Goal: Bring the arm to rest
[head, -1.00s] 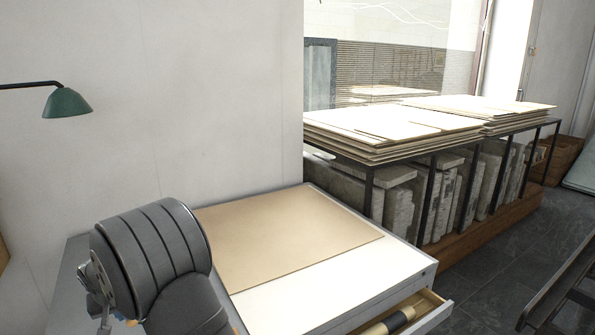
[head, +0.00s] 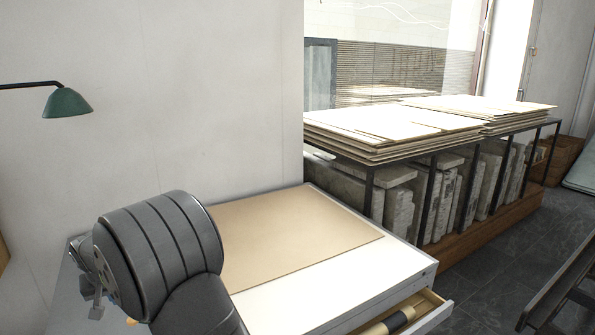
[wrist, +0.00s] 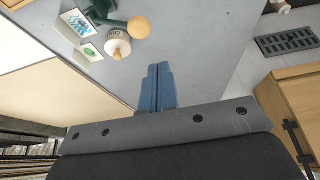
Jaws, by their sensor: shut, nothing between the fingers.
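My gripper (wrist: 158,84) shows in the wrist view as two blue fingers pressed together with nothing between them. It is over a grey surface, apart from the objects there. In the head view my dark grey arm fills the lower left, in front of the cabinet top, and my gripper's fingers are not clearly visible there.
A tan board (head: 290,240) lies on the cabinet top (head: 330,285), with an open drawer (head: 420,312) at its front. A green-and-wood tool (wrist: 125,27) and a small white jar (wrist: 117,45) are near my gripper. A rack of stones and boards (head: 400,130) stands behind.

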